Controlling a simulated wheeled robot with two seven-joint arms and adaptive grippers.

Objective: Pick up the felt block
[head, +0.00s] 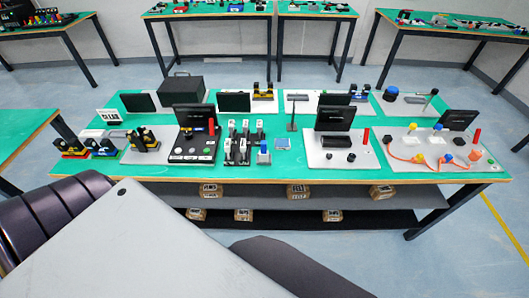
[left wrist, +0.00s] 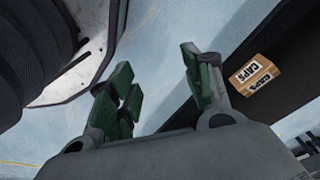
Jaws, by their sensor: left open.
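I cannot tell for sure which object is the felt block. In the head view, a small blue block (head: 264,147) stands on a white base near the front middle of the green-topped table (head: 330,175). A flat blue-grey square (head: 283,143) lies just right of it. My left gripper (left wrist: 160,92) is open and empty in the left wrist view, with its green fingers apart over the pale floor. It is not visible in the head view. My right gripper is in neither view.
Several mini stations with dark screens crowd the table. A pale board with red, yellow and orange parts (head: 413,156) is at the right. Boxes lie on the lower shelf; a CAPS box (left wrist: 253,75) shows near my left gripper. More tables stand behind.

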